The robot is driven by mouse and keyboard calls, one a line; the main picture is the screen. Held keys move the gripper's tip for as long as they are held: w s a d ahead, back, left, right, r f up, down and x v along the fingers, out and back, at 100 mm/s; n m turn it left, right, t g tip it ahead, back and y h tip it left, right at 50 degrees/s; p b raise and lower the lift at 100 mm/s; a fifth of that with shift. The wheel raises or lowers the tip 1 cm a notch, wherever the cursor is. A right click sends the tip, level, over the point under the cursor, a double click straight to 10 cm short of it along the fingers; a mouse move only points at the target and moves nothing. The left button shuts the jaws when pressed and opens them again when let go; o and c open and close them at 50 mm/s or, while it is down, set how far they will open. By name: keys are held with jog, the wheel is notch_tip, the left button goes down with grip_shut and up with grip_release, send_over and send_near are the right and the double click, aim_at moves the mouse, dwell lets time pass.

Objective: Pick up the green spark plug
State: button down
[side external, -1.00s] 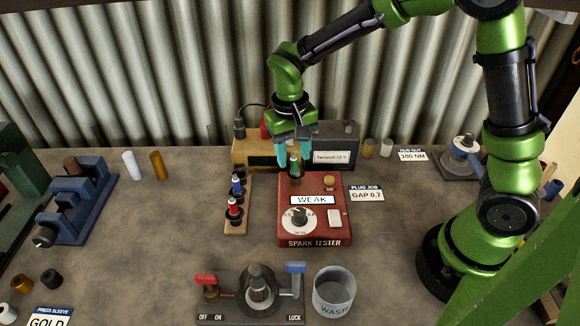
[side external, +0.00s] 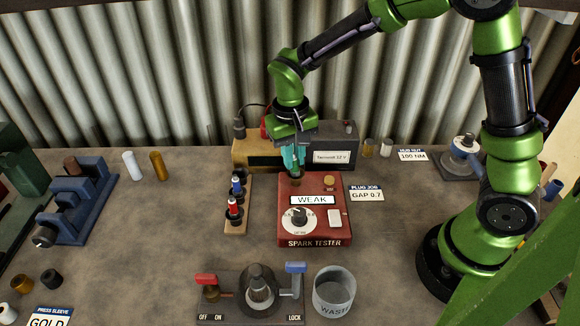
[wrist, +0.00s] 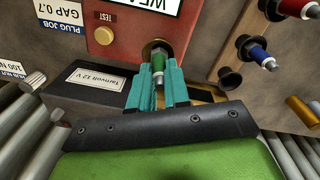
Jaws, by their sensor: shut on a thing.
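The green spark plug (wrist: 158,63) stands in the socket at the back of the red spark tester, its metal end up in the wrist view. My gripper (side external: 293,160) is over the tester's back edge, its teal fingers shut on the plug from both sides; the fingers also show in the wrist view (wrist: 158,85). In the side view the fingers hide most of the plug. The spark tester (side external: 285,236) has a "WEAK" display, a dial and a yellow button.
A wooden rack (side external: 236,228) with a red plug (side external: 233,208) and a blue plug (side external: 237,186) stands left of the tester. A battery (side external: 335,143) is close behind my gripper. A waste can (side external: 334,292) and a lever fixture (side external: 258,292) stand in front.

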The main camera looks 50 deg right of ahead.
jog(key=shift+r, duration=0.5)
jog(key=r, duration=0.1)
jog(key=s+r, duration=0.1)
jog(key=shift+d+r, duration=0.1)
jog(key=shift+r, duration=0.3)
jog(key=s+d+r, duration=0.1)
jog(key=s+d, duration=0.2)
jog(key=s, duration=1.1)
jog(key=shift+s, duration=0.35)
jog(key=shift+r, duration=0.2)
jog(key=shift+r, duration=0.4)
